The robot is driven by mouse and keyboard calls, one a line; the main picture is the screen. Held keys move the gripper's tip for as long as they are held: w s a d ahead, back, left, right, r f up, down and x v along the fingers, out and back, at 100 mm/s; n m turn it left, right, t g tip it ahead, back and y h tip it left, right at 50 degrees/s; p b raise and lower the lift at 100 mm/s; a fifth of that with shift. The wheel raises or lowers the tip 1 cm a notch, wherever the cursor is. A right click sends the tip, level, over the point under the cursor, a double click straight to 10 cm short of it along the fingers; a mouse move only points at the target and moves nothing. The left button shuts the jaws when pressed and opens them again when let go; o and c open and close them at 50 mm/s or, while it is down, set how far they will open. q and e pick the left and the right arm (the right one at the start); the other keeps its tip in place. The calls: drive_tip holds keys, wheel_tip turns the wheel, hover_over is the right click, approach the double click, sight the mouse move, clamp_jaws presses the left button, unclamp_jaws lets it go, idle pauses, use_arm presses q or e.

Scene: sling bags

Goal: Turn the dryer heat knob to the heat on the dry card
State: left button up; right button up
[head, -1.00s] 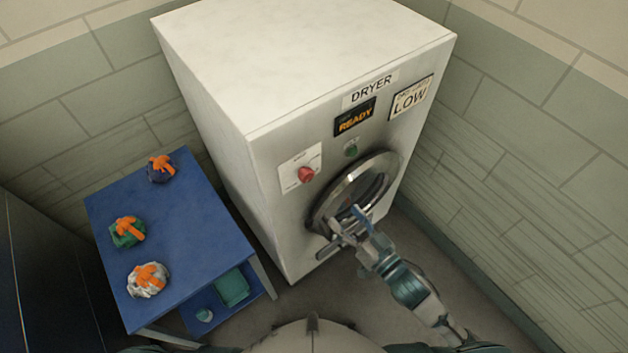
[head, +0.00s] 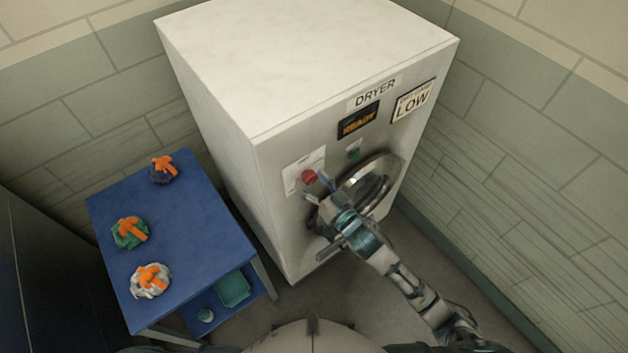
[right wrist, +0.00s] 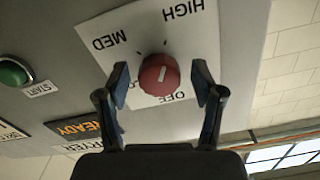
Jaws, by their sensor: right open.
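The red heat knob (head: 309,177) is on a white dial plate on the dryer front. In the right wrist view the knob (right wrist: 158,75) has a pale mark on its face; HIGH, MED and OFF are legible upside down, and another label is mostly hidden. I cannot tell surely which label the mark points to. The dry card (head: 413,102) reads LOW. My right gripper (head: 318,188) is open in front of the knob. In the wrist view its fingers (right wrist: 161,75) stand on either side of the knob, with gaps. My left gripper is not in view.
The dryer (head: 300,60) has a READY display (head: 358,121), a green START button (head: 353,153) and a round door (head: 385,165), partly behind my right arm. A blue table (head: 190,225) at left holds several tied bundles. Walls stand close behind and to the right.

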drive_tip(key=shift+a, duration=0.3)
drive_tip(key=c, duration=0.8)
drive_tip(key=shift+d, duration=0.2)
drive_tip(key=c, duration=0.3)
drive_tip(key=shift+w+d+f, duration=0.1)
drive_tip(key=shift+w+d, duration=0.05)
drive_tip(key=shift+c, duration=0.2)
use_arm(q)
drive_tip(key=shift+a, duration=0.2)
